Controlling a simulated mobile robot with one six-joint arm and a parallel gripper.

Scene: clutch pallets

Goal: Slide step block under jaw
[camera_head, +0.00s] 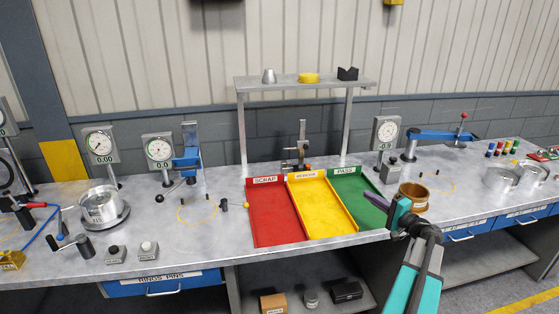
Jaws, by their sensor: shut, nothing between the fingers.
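My gripper (399,213), with dark purple fingers, is shut and empty at the front edge of the bench, by the green tray's near right corner. A brass-coloured ring (413,197) stands just right of it. A caliper-like upright gauge (301,146) stands behind the trays. Its jaw is too small to make out clearly. I cannot tell for certain which piece is the step block.
Red (274,238), yellow (330,234) and green (372,221) trays fill the bench middle under a raised shelf (300,84). Dial gauges (387,132) stand at the back. Metal rings (499,179) stand at right. Bench to the right of the brass ring is fairly clear.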

